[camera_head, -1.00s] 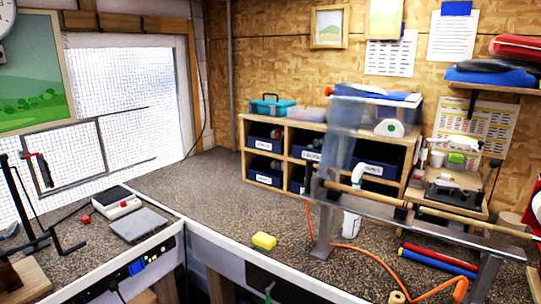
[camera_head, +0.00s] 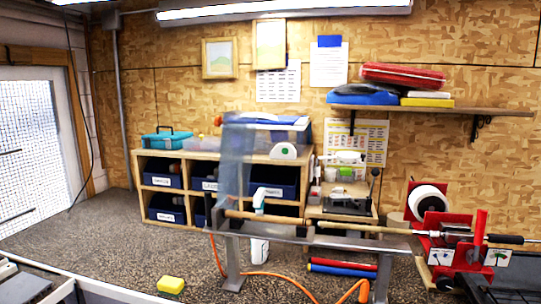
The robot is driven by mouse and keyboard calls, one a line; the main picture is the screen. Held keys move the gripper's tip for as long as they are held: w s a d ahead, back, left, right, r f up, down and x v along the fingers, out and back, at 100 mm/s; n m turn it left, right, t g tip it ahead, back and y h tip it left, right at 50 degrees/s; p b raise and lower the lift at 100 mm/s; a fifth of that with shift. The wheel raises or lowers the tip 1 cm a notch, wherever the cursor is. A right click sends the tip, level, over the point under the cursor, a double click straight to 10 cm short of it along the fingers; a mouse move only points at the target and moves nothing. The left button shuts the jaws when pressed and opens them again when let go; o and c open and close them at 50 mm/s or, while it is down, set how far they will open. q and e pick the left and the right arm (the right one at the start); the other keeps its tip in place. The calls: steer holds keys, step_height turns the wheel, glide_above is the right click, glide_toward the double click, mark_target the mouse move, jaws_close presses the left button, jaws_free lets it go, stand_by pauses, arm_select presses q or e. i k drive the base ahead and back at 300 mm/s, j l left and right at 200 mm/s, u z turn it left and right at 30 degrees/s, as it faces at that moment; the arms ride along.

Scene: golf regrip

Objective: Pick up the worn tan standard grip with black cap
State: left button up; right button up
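A long tan rod (camera_head: 270,217) lies nearly level across a grey metal stand (camera_head: 290,238) at the centre of the bench. Its left part looks thicker, like a tan grip, and its left end is near a translucent blue hanging sheet (camera_head: 237,160). A dark spot shows by that end, but I cannot tell whether it is a black cap. To the right, the rod leads to a red clamp (camera_head: 437,232), with a dark shaft beyond it. Neither gripper is in view.
A wooden cubby (camera_head: 181,154) with several labelled dark blue bins (camera_head: 163,173) stands behind. A white spray bottle (camera_head: 259,245), red tube (camera_head: 340,269) and orange hose (camera_head: 290,277) are around the stand. The bench (camera_head: 110,240) is clear at left.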

mark_target(225, 214)
steer(key=i+j+z, duration=0.1)
steer(key=j+z, duration=0.35)
steer(key=j, duration=0.15)
steer(key=j+z, duration=0.45)
steer(key=j, duration=0.9)
steer(key=k+j+z, duration=0.15)
steer(key=j, duration=0.55)
steer(key=i+j+z, duration=0.15)
steer(key=i+z, duration=0.2)
steer(key=i, duration=0.25)
